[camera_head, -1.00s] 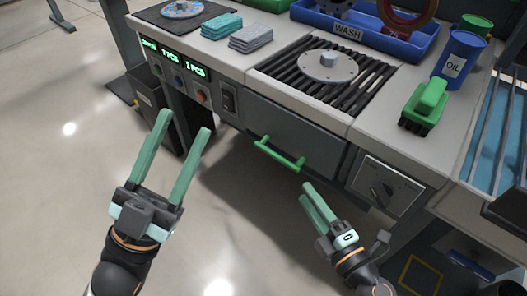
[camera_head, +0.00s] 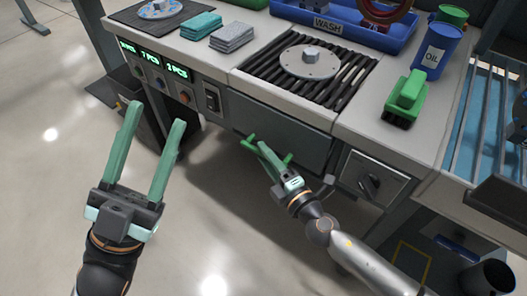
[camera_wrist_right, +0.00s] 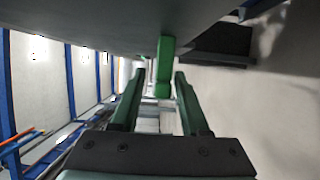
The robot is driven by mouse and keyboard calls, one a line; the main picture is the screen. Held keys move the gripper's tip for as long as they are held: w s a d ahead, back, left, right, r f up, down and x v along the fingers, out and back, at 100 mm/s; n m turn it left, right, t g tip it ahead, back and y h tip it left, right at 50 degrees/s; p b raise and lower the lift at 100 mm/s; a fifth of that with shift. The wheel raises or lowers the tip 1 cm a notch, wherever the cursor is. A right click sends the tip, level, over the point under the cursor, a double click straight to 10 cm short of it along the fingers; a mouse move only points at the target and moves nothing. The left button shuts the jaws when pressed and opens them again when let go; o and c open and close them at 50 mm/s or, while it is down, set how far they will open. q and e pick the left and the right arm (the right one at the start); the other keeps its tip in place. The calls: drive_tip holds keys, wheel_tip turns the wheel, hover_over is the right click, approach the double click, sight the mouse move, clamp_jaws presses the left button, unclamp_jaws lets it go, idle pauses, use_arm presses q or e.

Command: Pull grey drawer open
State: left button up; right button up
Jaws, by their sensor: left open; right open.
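The grey drawer (camera_head: 275,128) is set in the front of the workbench below the grate, and its front looks flush with the bench. Its green handle (camera_head: 287,159) is partly covered by my right gripper (camera_head: 257,148). In the right wrist view the handle (camera_wrist_right: 165,62) lies between the two open fingers of that gripper (camera_wrist_right: 160,82), near their tips, with gaps visible on both sides. My left gripper (camera_head: 157,114) is open and empty, in front of the bench at the left, away from the drawer.
On the bench stand a round plate (camera_head: 309,62) on the grate, cloths (camera_head: 233,37), a blue WASH tray (camera_head: 340,22), a green brush (camera_head: 405,98) and a blue OIL can (camera_head: 436,50). Floor in front is clear.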

drive_tip(key=shift+w+a, duration=0.3)
drive_tip(key=shift+w, duration=0.15)
clamp_jaws()
idle(1.2)
